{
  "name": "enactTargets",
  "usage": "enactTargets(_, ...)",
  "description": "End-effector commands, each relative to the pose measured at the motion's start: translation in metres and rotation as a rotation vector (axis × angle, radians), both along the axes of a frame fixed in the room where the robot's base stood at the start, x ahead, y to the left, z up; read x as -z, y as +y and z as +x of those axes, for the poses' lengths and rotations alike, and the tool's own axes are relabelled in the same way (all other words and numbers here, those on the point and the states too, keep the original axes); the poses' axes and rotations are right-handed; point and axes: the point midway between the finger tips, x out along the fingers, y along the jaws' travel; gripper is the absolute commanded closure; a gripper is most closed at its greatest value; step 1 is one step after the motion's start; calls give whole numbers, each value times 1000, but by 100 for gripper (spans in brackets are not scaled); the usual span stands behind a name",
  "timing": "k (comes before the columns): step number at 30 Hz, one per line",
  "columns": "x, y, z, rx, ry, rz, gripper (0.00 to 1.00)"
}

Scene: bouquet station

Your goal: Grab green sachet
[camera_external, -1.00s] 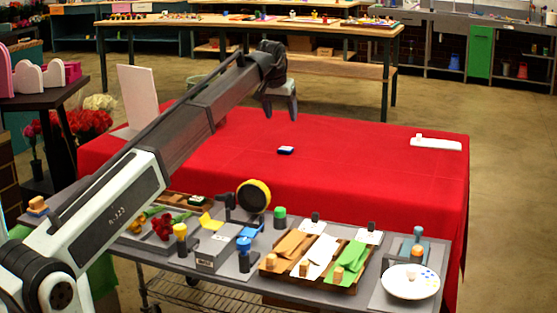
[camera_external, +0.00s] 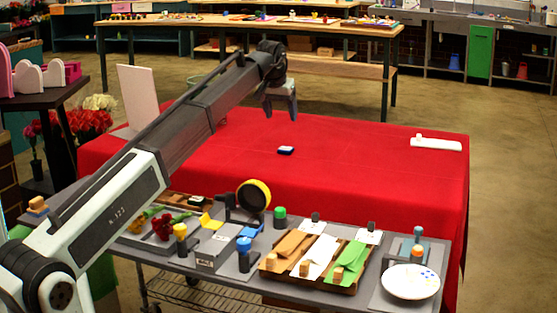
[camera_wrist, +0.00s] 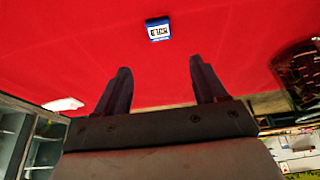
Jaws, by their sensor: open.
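The green sachet (camera_external: 350,257) lies in the right compartment of a wooden tray (camera_external: 318,281) on the grey bench at the front. A small wooden block rests at its near end. My gripper (camera_external: 281,112) is open and empty, high above the far left part of the red table, well apart from the sachet. In the wrist view my gripper (camera_wrist: 160,82) shows two spread dark fingers with red cloth behind them. The green sachet cannot be made out in the wrist view.
Orange (camera_external: 293,244) and white (camera_external: 319,255) sachets share the tray. A white plate (camera_external: 410,283) stands right of it, a yellow round-headed tool (camera_external: 254,196) to its left. A small blue-and-white box (camera_external: 286,150) lies on the red table (camera_external: 350,175), which is mostly clear.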

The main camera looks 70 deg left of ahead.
Motion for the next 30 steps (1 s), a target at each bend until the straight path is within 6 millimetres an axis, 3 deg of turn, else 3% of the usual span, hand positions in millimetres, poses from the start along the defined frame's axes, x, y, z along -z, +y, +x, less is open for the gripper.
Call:
enactTargets(3,0,0,0,0,0,0,23)
enactTargets(11,0,2,-1,-3,0,0,23)
enactTargets(17,-2,33,-26,-47,-2,2,23)
enactTargets(21,-3,57,-67,-97,-7,6,23)
enactTargets(25,3,64,-120,-144,-15,5,23)
enactTargets(30,18,43,-193,-181,21,-41,23)
